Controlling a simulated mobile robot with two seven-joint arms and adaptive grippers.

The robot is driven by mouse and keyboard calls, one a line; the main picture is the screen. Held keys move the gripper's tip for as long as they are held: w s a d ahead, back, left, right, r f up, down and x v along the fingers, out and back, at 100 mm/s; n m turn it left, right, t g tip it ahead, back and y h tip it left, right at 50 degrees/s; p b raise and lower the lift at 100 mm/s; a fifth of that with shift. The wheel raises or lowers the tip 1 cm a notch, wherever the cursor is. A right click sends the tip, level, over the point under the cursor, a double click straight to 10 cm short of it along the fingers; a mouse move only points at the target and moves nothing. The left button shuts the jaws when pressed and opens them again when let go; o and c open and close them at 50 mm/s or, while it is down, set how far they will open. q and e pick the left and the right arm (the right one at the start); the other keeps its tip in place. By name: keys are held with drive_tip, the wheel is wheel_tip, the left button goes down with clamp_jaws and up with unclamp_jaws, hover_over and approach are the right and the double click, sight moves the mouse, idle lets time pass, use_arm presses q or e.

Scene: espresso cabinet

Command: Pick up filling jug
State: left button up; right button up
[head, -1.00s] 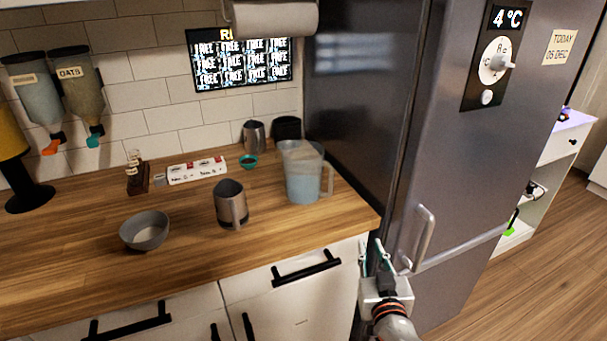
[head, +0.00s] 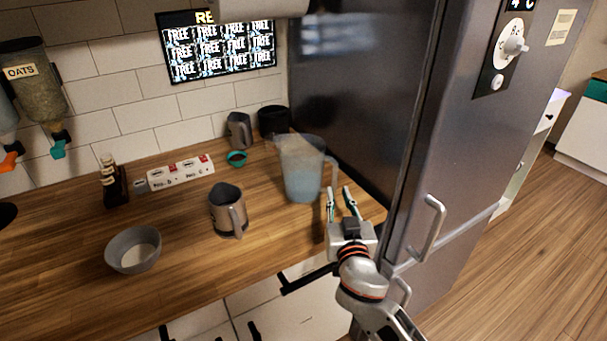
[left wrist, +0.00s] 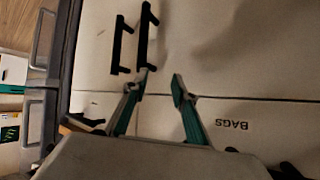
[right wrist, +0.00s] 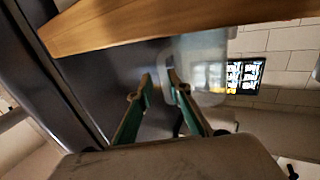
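The filling jug (head: 303,170) is a large clear plastic jug with bluish liquid low in it. It stands upright on the wooden counter beside the fridge, its handle on the right. It also shows in the right wrist view (right wrist: 208,62). My right gripper (head: 341,190) is open and empty just in front of the jug, near the handle side, apart from it in the head view. It shows open in the right wrist view too (right wrist: 158,80). My left gripper (left wrist: 162,80) is open and empty in front of the white cabinet fronts, outside the head view.
A steel jug (head: 228,210) and a grey bowl (head: 133,250) stand left of the filling jug. The fridge (head: 365,90) bounds the right side.

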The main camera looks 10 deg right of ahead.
sight(335, 184)
drive_tip(key=w, duration=0.5)
drive_tip(key=shift+d+r, duration=0.1)
drive_tip(key=shift+r, duration=0.05)
clamp_jaws()
drive_tip(key=shift+r+p, duration=0.25)
drive_tip(key=shift+p, duration=0.05)
